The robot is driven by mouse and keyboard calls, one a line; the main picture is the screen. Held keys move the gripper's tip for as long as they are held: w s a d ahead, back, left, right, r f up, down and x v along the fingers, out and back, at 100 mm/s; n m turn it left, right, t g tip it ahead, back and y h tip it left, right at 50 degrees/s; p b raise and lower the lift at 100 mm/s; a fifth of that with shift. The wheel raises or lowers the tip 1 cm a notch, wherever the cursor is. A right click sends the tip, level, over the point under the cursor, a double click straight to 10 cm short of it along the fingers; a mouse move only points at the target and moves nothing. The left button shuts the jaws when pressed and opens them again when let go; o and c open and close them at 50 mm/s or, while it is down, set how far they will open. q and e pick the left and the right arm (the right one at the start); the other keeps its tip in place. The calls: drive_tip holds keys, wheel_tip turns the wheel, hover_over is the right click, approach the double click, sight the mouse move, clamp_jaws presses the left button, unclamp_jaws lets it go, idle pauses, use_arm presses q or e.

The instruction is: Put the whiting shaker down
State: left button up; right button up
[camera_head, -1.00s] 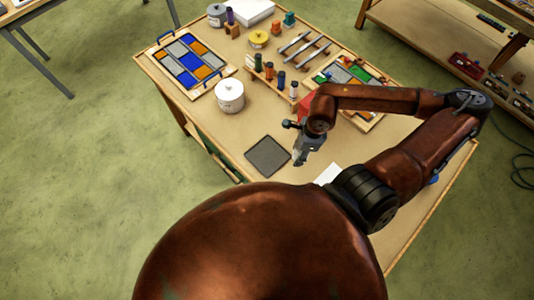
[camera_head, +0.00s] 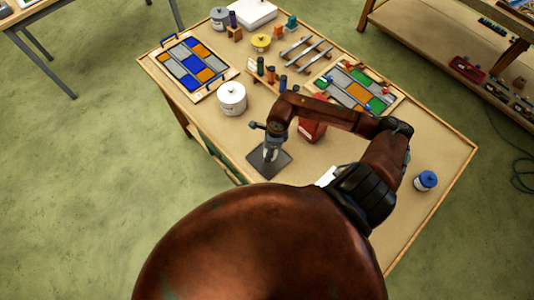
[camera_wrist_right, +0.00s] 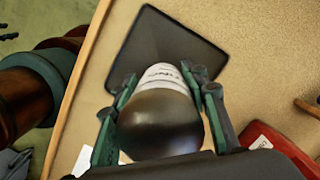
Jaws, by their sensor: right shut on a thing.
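The whiting shaker (camera_wrist_right: 160,118) shows in the right wrist view with a dark rounded end nearest the camera and a white lettered band beyond it. My right gripper (camera_wrist_right: 160,95) is shut on it, with one finger on each side. In the head view my right gripper (camera_head: 270,152) is over the dark square mat (camera_head: 285,168), pointing down, and mostly hides the shaker. The mat (camera_wrist_right: 150,38) lies behind the shaker in the wrist view. Whether the shaker touches the mat I cannot tell. My left gripper is not in view.
A white lidded pot (camera_head: 232,100) stands behind the mat. A red container (camera_head: 312,131) is right of my gripper, and a blue-lidded jar (camera_head: 425,181) is at the far right. Two leaded panels (camera_head: 192,67) (camera_head: 358,90) lie further back. The bench's right front is mostly clear.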

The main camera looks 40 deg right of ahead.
drive_tip(key=f, duration=0.1)
drive_tip(key=f+p, duration=0.1)
drive_tip(key=f, duration=0.1)
drive_tip(key=shift+w+a, duration=0.2)
drive_tip(key=shift+w, duration=0.1)
drive_tip(key=shift+f, duration=0.35)
drive_tip(key=shift+f, duration=0.15)
drive_tip(key=o, duration=1.4)
drive_tip(key=shift+c, duration=0.2)
drive_tip(key=shift+d+r, duration=0.1)
drive_tip(key=shift+r, duration=0.2)
drive_tip(key=r, duration=0.4)
drive_tip(key=d+r+b, duration=0.1)
drive_tip(key=r, duration=0.2)
drive_tip(key=s+r+b, duration=0.1)
drive_tip(key=r, duration=0.3)
drive_tip(key=shift+s+d+r, duration=0.1)
drive_tip(key=shift+d+r, duration=0.05)
drive_tip(key=shift+r, duration=0.15)
